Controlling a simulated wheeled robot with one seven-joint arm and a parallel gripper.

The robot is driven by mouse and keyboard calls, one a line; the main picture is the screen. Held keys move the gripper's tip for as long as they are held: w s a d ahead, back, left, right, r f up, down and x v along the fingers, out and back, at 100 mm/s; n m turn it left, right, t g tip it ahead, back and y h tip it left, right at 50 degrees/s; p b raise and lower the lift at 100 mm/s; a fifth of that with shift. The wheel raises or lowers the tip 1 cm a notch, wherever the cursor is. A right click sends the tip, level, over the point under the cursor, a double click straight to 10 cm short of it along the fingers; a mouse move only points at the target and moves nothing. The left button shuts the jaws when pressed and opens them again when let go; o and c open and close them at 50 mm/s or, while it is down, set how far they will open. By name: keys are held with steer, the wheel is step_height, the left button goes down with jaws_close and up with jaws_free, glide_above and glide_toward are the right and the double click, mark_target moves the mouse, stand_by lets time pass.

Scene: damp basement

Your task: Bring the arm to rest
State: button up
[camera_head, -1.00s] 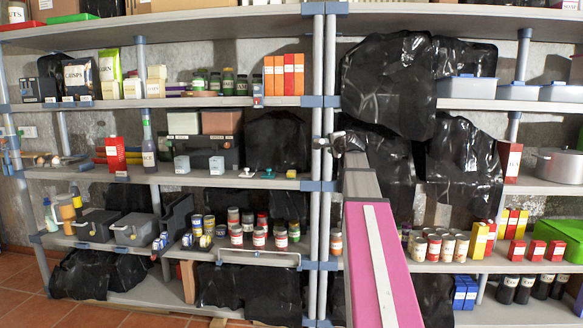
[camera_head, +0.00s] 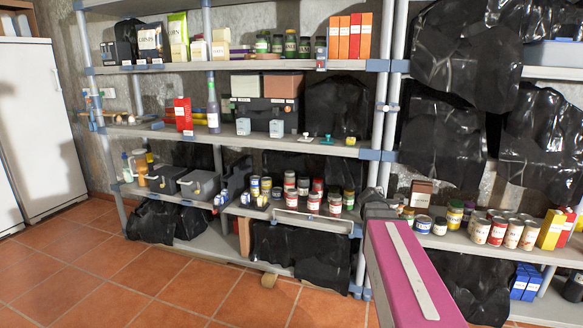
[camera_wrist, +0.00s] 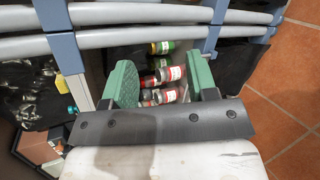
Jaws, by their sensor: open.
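My gripper (camera_wrist: 162,84) shows in the wrist view with its two green fingers apart and nothing between them. Beyond the fingers, several cans (camera_wrist: 166,75) with red and green labels lie in the line of sight on a shelf. In the head view my pink arm reaches from the bottom right up toward the shelf upright. No object is held.
Metal shelving (camera_head: 262,142) spans the back, loaded with cans (camera_head: 335,203), boxes and bottles. Black plastic sheets (camera_head: 465,55) hang on the right. A white fridge (camera_head: 42,125) stands at the left. The tiled floor (camera_head: 130,275) in front is clear.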

steer(key=s+a+f+m+g+y, duration=0.3)
steer(key=s+a+f+m+g, duration=0.2)
steer(key=s+f, duration=0.6)
steer(key=s+a+f+m+g+y, duration=0.4)
steer(key=s+a+f+m+g, duration=0.2)
steer(key=s+a+f+m, duration=0.4)
steer(key=shift+s+a+f+m, duration=0.3)
steer(key=shift+s+a+f, duration=0.25)
steer(key=shift+a+f, duration=0.25)
